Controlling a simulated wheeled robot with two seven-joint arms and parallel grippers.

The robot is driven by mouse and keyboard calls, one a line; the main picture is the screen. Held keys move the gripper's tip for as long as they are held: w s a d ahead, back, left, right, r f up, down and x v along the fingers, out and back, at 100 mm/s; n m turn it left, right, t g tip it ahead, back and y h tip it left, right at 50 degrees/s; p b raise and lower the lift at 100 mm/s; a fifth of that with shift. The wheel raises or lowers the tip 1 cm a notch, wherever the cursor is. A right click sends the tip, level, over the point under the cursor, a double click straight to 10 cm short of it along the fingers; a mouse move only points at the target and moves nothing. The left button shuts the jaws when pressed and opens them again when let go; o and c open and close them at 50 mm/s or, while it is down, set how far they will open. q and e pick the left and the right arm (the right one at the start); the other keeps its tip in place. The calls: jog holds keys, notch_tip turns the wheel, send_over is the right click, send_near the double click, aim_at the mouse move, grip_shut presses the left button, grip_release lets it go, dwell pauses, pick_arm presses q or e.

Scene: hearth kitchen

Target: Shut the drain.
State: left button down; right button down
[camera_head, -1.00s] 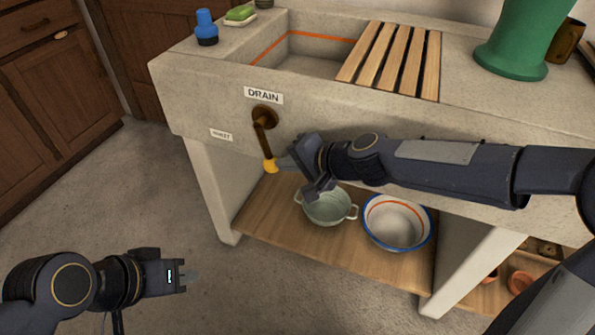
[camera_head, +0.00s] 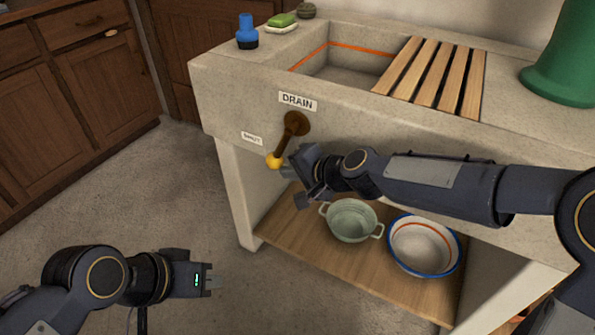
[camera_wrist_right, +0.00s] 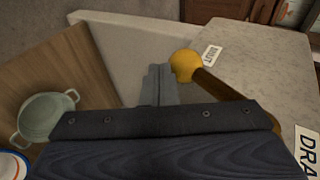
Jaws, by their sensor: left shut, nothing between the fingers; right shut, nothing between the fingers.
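The drain lever (camera_head: 285,141) is a brown handle with a yellow knob (camera_head: 273,161). It hangs from a round pivot on the sink front, under the DRAIN label (camera_head: 298,101), and slants down and left. In the right wrist view the knob (camera_wrist_right: 186,65) is beside the shut fingers (camera_wrist_right: 158,82); contact is hard to judge. My left gripper (camera_head: 214,283) is shut and empty over the floor.
The stone sink (camera_head: 350,69) has a wooden slatted rack (camera_head: 432,73) on top. A green pot (camera_head: 351,220) and a white blue-rimmed bowl (camera_head: 424,247) stand on the wooden shelf (camera_head: 330,270) below. The floor left of the sink is clear.

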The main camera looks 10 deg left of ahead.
pick_arm(q)
jog(key=shift+w+a+r, duration=0.1)
jog(key=shift+a+r, duration=0.05)
jog(key=shift+a, duration=0.15)
pick_arm(e)
jog(key=shift+w+a, duration=0.2)
jog(key=shift+a, duration=0.45)
